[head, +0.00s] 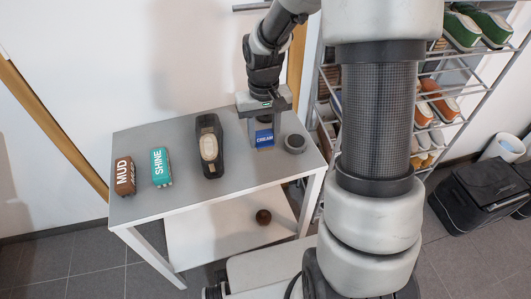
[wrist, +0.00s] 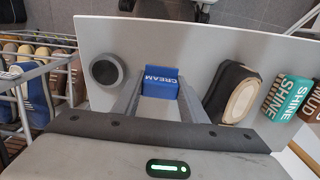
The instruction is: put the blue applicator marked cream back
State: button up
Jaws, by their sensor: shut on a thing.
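The blue applicator marked CREAM (head: 264,138) is at the right part of the grey table (head: 185,203). It also shows in the wrist view (wrist: 160,82), between my two fingers. My gripper (head: 264,130) points down and is shut on the applicator, one finger on each side. I cannot tell whether the applicator touches the tabletop. A round grey tin with a dark top (head: 295,143) stands just right of it, apart from my gripper; it also shows in the wrist view (wrist: 106,70).
A dark shoe with a pale opening (head: 209,145), a teal SHINE brush (head: 161,167) and a brown MUD brush (head: 124,176) are left on the table. A dark ball (head: 263,217) lies on the lower shelf. A wire shoe rack (head: 465,100) and black bag (head: 485,190) are right.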

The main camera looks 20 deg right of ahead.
aim_at(264, 157)
jog(key=shift+f+b, duration=0.65)
jog(key=shift+f, duration=1.85)
jog(key=shift+f, duration=0.15)
jog(key=shift+f, duration=0.1)
jog(key=o, duration=1)
